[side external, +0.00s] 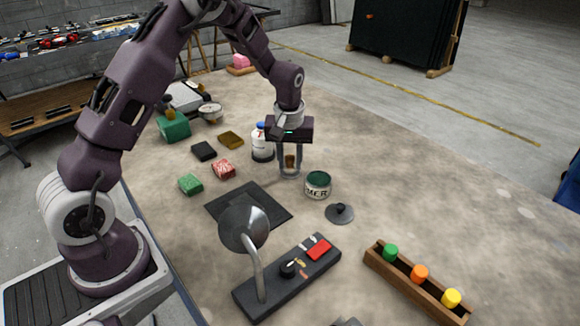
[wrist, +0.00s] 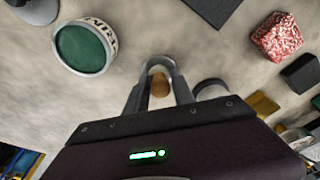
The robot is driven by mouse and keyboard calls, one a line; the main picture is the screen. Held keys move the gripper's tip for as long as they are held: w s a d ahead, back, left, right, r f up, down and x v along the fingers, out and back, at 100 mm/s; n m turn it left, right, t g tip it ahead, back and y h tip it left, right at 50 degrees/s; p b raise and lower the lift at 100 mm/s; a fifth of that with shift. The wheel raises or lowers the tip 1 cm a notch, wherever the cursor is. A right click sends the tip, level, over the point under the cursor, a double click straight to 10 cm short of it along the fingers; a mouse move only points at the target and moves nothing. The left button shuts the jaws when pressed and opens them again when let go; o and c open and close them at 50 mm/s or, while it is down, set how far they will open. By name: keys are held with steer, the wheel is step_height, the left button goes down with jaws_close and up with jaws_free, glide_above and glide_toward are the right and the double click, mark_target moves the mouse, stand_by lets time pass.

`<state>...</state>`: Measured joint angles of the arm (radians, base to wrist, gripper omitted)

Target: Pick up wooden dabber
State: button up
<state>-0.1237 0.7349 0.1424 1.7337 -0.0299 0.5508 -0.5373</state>
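The wooden dabber (side external: 290,161) is a small brown piece that stands between the two fingers of my gripper (side external: 290,172), low over the table. In the wrist view the dabber's rounded brown top (wrist: 160,84) shows between the fingertips (wrist: 160,74). The fingers are apart, one on each side of it, and narrow gaps seem to show beside it. A grey, rounded rim shows around the dabber at the fingertips; I cannot tell whether it is a holder. The dabber's lower end is hidden.
A green-topped tin (side external: 318,185) and a dark lid (side external: 340,213) sit close by at the front right. A white bottle with a blue cap (side external: 262,143) stands close on the left. A lamp (side external: 243,226) and a wooden rack (side external: 418,284) are farther forward.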

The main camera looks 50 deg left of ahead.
mark_target(290, 156)
jaws_close()
step_height(290, 156, up, 10)
steer(key=shift+r, duration=0.1)
steer(key=shift+o, duration=2.1)
jaws_free()
jaws_close()
